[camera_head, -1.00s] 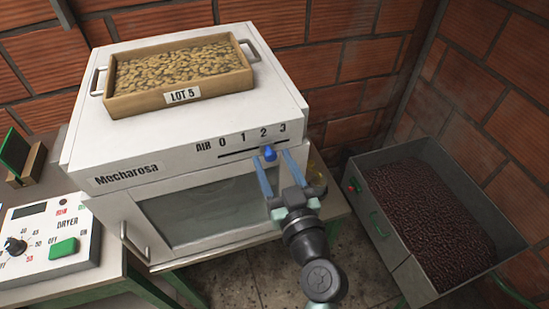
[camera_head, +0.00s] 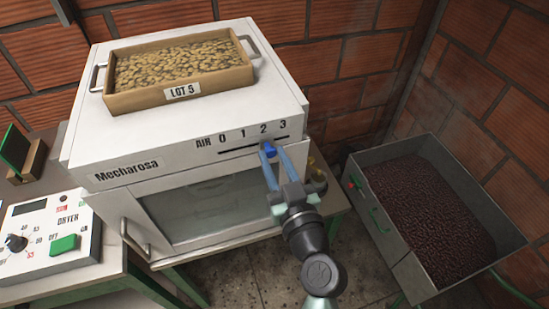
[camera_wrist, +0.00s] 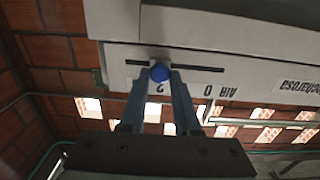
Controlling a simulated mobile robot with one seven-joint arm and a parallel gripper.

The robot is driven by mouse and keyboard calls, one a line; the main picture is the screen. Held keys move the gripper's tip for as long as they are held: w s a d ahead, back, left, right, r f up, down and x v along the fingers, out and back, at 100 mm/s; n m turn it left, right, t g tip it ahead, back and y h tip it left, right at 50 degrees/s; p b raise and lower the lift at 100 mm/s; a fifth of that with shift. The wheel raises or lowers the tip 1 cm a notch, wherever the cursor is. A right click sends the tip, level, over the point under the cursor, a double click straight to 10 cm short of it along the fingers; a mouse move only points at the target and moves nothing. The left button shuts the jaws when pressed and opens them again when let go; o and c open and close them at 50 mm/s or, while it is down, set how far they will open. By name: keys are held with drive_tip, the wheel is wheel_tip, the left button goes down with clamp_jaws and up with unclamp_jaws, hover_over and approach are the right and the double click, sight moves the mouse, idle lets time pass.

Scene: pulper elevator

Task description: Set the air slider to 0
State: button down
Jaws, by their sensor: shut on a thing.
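The air slider is a blue knob (camera_head: 269,149) on a dark slot (camera_head: 240,147) in the front of the white Mecharosa machine (camera_head: 190,150). The knob stands below the 2 of the scale marked AIR 0 1 2 3. My gripper (camera_head: 271,153) is shut on the knob, with its blue-grey fingers reaching up from below right. In the wrist view, upside down, the knob (camera_wrist: 159,74) sits between the fingertips (camera_wrist: 160,78) at the slot (camera_wrist: 205,67). The 0 lies to the right there.
A wooden tray (camera_head: 112,103) labelled LOT 5 holds beans on top of the machine. A dryer panel (camera_head: 85,250) stands at the left. A metal bin (camera_head: 400,238) of dark beans stands at the right. The slot toward 0 looks clear.

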idle(0.9)
drive_tip(key=s+a, duration=0.1)
drive_tip(key=a, duration=0.1)
drive_tip(key=a+p, duration=0.1)
drive_tip(key=a, duration=0.2)
drive_tip(key=s+a, duration=0.1)
drive_tip(key=a, duration=0.2)
drive_tip(key=shift+s+p, duration=0.35)
drive_tip(key=shift+a+f, duration=0.1)
drive_tip(key=shift+a, duration=0.1)
drive_tip(key=c, duration=0.6)
unclamp_jaws()
drive_tip(key=shift+s+a, duration=0.1)
drive_tip(key=shift+c, duration=0.2)
